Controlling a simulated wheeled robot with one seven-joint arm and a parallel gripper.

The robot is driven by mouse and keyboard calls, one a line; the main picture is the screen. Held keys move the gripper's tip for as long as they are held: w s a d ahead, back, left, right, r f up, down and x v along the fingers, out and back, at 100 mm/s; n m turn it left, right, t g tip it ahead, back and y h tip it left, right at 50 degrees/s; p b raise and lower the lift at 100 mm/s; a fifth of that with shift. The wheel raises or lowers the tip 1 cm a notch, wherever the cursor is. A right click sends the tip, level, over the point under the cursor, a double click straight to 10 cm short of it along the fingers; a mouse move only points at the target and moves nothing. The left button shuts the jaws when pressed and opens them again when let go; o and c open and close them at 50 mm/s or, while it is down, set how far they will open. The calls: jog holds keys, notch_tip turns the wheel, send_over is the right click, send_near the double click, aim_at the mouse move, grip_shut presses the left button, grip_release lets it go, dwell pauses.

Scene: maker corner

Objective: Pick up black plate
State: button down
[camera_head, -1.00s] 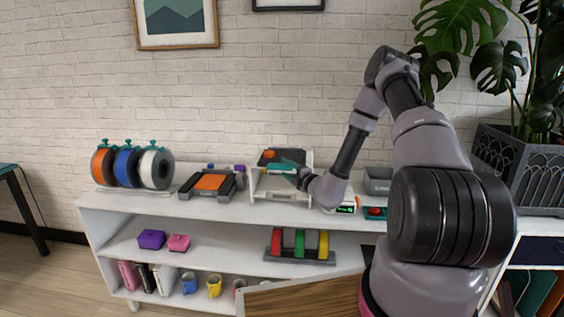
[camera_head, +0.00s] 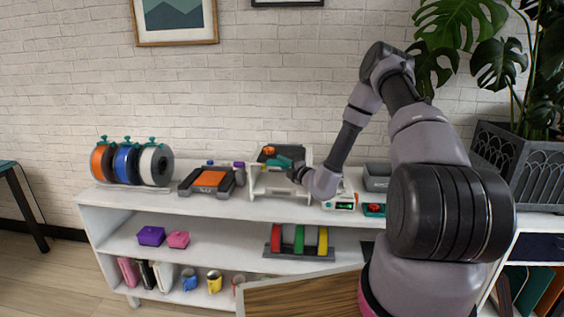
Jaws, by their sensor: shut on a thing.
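The black plate (camera_head: 267,158) shows as a small dark piece at the upper part of the white stand (camera_head: 258,187) on the shelf top, with an orange-red part (camera_head: 269,150) at its top. My gripper (camera_head: 280,162), with teal fingers, reaches in from the right and is shut on the black plate. The fingers and wrist hide much of the plate. I cannot tell whether the plate still touches the stand.
A black device with an orange top (camera_head: 209,179) sits left of the stand, beyond it three spools (camera_head: 128,165). A white device with a green display (camera_head: 341,204), a grey bin (camera_head: 377,178) and a red-and-teal item (camera_head: 374,209) are on the right. The wall is close behind.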

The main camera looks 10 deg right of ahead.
notch_tip(320, 180, up, 10)
jog(key=shift+f, duration=0.1)
dwell(0.4)
dwell(0.7)
